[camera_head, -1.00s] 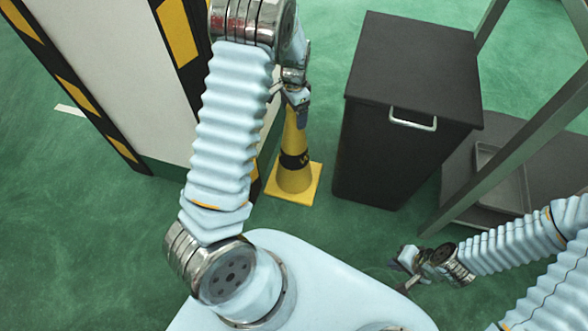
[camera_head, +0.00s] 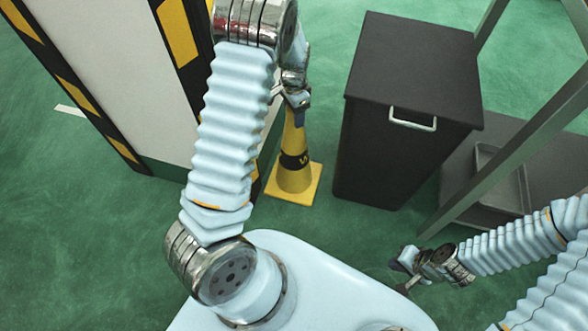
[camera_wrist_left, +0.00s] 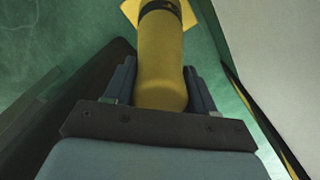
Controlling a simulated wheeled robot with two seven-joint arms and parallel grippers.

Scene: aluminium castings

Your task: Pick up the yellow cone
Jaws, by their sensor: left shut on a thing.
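The yellow cone (camera_head: 294,178) stands upright on the green floor, with a square yellow base and a black band around its middle. My left gripper (camera_head: 296,103) is at the top of the cone and shut on it. In the left wrist view the cone (camera_wrist_left: 162,65) lies between the two fingers of the left gripper (camera_wrist_left: 161,85), and its base shows at the top of the picture. My right gripper (camera_head: 407,271) is at the lower right, well away from the cone; its jaws are too small to judge.
A black bin (camera_head: 405,110) with a light handle stands just right of the cone. A white block with yellow and black striped edges (camera_head: 110,65) stands to the left, close to my left arm. A grey metal frame (camera_head: 520,150) with a shelf is at the right.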

